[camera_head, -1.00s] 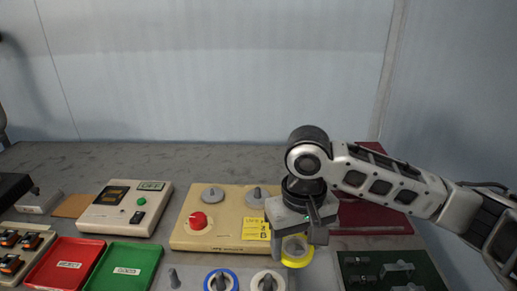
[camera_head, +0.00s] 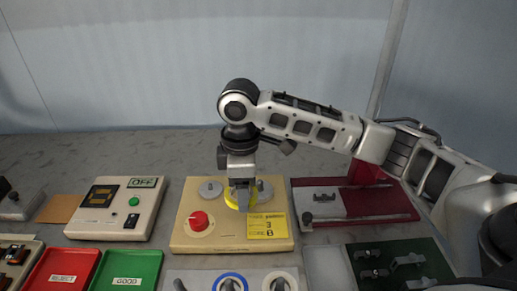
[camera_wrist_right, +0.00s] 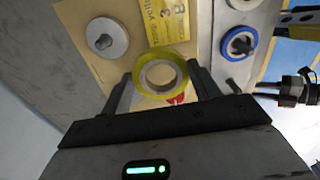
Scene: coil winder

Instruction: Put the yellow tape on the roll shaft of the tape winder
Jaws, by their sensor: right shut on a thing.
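The yellow tape (camera_head: 231,203) is a ring. My right gripper (camera_head: 240,205) is shut on it and holds it above the beige tape winder (camera_head: 183,236). In the right wrist view the tape (camera_wrist_right: 160,53) sits between the two fingers (camera_wrist_right: 160,85). The winder has a left grey disc (camera_head: 210,190) and a right grey disc (camera_head: 265,187), with a red knob (camera_head: 197,221) and a yellow label in front. In the right wrist view the right disc (camera_wrist_right: 107,38) with its shaft stands clear of the tape. The other disc is hidden there.
A blue-rimmed roll (camera_head: 230,277) and a white roll (camera_head: 279,277) stand on pegs in front of the winder. A control box (camera_head: 120,208) reading OFF is to the left, with red and green trays before it. A red fixture (camera_head: 380,205) stands to the right.

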